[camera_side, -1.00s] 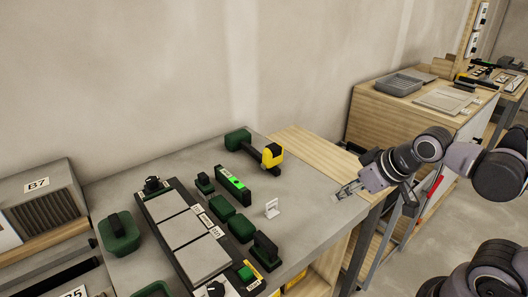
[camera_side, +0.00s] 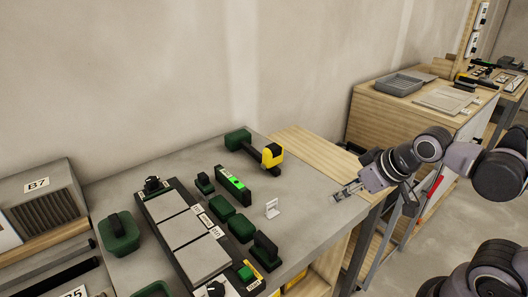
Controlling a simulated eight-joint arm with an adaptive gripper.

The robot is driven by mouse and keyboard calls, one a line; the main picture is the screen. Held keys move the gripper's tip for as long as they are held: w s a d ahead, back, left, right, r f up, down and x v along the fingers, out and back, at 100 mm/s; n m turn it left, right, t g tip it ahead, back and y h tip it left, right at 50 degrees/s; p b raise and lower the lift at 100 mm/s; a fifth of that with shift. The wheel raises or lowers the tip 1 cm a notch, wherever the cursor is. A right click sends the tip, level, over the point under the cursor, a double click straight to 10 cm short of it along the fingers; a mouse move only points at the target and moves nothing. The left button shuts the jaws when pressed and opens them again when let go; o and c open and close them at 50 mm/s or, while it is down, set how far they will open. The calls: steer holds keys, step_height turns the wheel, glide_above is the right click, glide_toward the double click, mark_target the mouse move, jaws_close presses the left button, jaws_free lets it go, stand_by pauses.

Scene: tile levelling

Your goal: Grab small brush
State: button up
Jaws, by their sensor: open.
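No thing is clearly recognisable as a small brush from this side view. Candidates are a small dark green piece with a black top (camera_side: 204,183) near the tile frame and a larger green block with a black handle (camera_side: 266,251) at the bench's front. I cannot tell which, if either, is the brush. My gripper (camera_side: 340,193) is open and empty over the right edge of the grey bench. It is apart from both pieces, to their right.
On the grey bench (camera_side: 310,228) are a tile frame (camera_side: 183,231), green blocks (camera_side: 222,208), a bright green level (camera_side: 233,184), a white card stand (camera_side: 272,208) and a yellow-black tool (camera_side: 272,156). A green tub (camera_side: 118,233) stands left. Bare bench lies beside my gripper.

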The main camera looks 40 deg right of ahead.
steer(key=w+a+r, duration=0.2)
steer(key=w+r, duration=0.2)
steer(key=w, duration=0.2)
steer(key=g, duration=0.3)
glide_above(202, 183)
steer(key=s, duration=0.1)
steer(key=f, duration=0.2)
steer(key=d+f, duration=0.1)
steer(key=f, duration=0.1)
steer(key=shift+s+f, duration=0.2)
steer(key=x, duration=1)
steer(key=shift+w, duration=0.2)
jaws_close()
